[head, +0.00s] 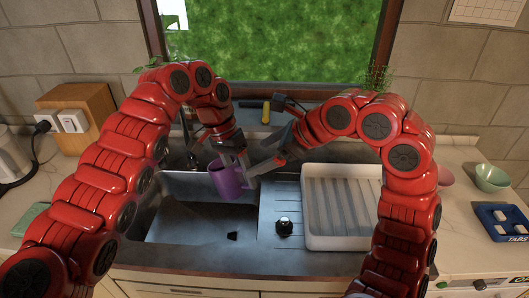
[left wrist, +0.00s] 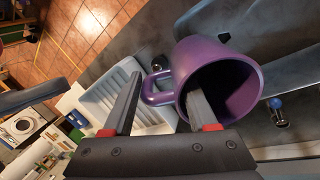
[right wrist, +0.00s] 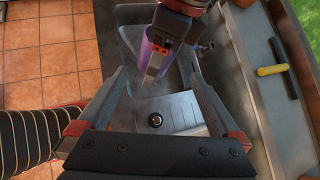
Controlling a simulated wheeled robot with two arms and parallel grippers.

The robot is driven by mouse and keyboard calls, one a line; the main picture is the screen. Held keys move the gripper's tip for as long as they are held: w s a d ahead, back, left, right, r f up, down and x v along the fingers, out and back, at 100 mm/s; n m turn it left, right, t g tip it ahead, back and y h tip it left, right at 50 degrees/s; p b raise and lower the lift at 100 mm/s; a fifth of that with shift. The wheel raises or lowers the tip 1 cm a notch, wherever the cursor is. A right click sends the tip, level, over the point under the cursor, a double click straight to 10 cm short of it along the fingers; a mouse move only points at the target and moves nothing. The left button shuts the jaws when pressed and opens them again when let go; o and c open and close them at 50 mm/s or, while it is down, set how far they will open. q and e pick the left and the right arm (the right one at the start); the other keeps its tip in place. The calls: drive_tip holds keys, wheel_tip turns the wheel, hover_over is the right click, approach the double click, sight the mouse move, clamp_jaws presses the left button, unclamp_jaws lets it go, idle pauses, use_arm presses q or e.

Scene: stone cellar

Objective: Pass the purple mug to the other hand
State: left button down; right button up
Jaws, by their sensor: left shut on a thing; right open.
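The purple mug (head: 228,184) hangs over the sink in the head view, its opening facing up there. My left gripper (head: 237,158) is shut on its wall. In the left wrist view one finger of the left gripper (left wrist: 164,82) goes into the mug (left wrist: 232,62) and the other is outside, by the handle. My right gripper (head: 270,155) is open and empty just right of the mug. In the right wrist view, its fingers (right wrist: 158,75) are spread wide, and the mug (right wrist: 148,58) shows only partly behind my left gripper.
A metal sink (head: 190,228) lies below. A white drying tray (head: 343,243) stands right of it, with a dark round knob (head: 284,226) beside it. A green bowl (head: 491,178) and blue tabs tray (head: 503,222) are far right. A wooden socket block (head: 78,108) stands at left.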

sight(238, 167)
drive_tip(key=x, duration=1.1)
drive_tip(key=shift+a+f, duration=0.25)
drive_tip(key=c, duration=1.1)
use_arm(q)
drive_tip(key=c, duration=0.6)
unclamp_jaws()
use_arm(e)
drive_tip(key=shift+c, duration=0.8)
use_arm(q)
drive_tip(key=shift+o, duration=1.1)
use_arm(e)
drive_tip(key=shift+c, duration=1)
use_arm(q)
drive_tip(key=shift+o, duration=1.3)
